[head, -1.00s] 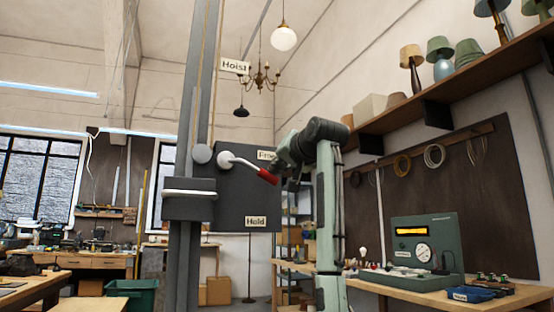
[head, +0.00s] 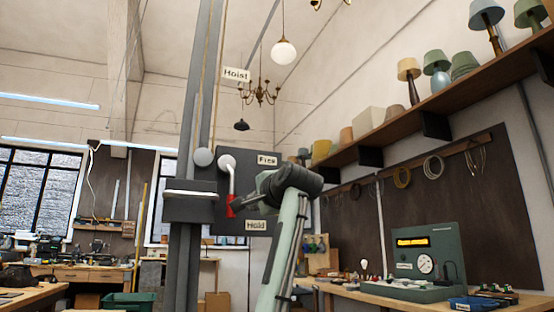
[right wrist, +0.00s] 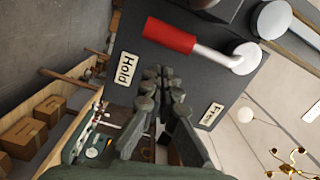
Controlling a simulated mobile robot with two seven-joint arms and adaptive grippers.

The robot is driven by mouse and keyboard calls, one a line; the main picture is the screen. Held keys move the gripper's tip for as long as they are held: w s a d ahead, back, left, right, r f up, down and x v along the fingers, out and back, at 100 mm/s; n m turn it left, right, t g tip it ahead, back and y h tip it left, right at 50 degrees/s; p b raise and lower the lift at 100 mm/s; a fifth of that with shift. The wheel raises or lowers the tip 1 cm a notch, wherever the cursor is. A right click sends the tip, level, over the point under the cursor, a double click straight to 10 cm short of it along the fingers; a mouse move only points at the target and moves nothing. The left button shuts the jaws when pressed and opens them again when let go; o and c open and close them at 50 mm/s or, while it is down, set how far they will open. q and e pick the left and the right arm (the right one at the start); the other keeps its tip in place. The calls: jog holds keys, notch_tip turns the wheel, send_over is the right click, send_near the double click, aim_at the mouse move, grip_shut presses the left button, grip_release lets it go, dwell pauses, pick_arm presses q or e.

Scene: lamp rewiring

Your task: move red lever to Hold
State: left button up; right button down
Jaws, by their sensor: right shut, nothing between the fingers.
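The red lever (head: 231,205) has a white crank on a dark panel (head: 251,185) and hangs almost straight down from its pivot. Its grip is left of and level with the upper edge of the "Hold" label (head: 256,225); the "Free" label (head: 267,160) is higher up. My right gripper (head: 240,207) is beside the red grip, on its right. In the right wrist view its fingers (right wrist: 164,75) are together and empty, close to the red grip (right wrist: 171,35); whether they touch it I cannot tell. My left gripper is out of view.
A workbench with a green meter box (head: 428,262) stands at the right, under a lamp shelf (head: 440,118).

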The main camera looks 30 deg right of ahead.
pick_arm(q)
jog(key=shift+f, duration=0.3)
pick_arm(e)
jog(key=shift+w+a+f+m, duration=0.15)
jog(key=shift+a+f+m, duration=0.1)
jog(key=shift+a, duration=0.25)
jog(key=shift+w+a+f+m, duration=0.1)
jog(key=shift+a+f+m, duration=0.1)
jog(key=shift+a, duration=0.3)
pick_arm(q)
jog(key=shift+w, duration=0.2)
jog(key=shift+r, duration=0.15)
